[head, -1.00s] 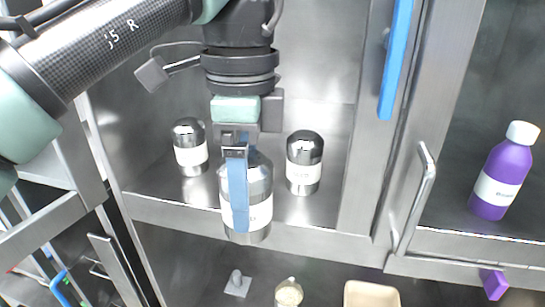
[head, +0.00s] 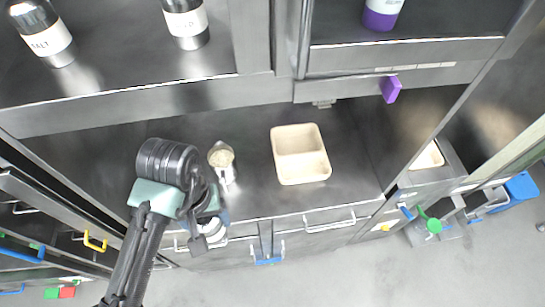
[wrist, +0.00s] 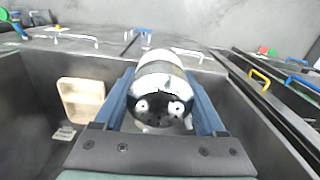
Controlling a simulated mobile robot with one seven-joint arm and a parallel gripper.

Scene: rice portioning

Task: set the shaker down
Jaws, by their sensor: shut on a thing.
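My gripper (wrist: 160,78) is shut on a silver shaker (wrist: 158,68) with a white label band. In the wrist view the two blue fingers clasp its sides, and its shiny domed top faces the camera. In the head view the shaker (head: 214,232) shows only in part beneath my arm, close to the counter's front edge. I cannot tell whether its base touches anything. The dark counter (head: 255,190) lies under the shelf.
A metal cup of rice (head: 222,157) and a beige divided tray (head: 281,165) stand on the counter. The salt shaker (head: 43,38), another shaker (head: 186,22) and a purple bottle (head: 380,14) stand on the shelves above. Drawers with handles (head: 330,222) lie below the front edge.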

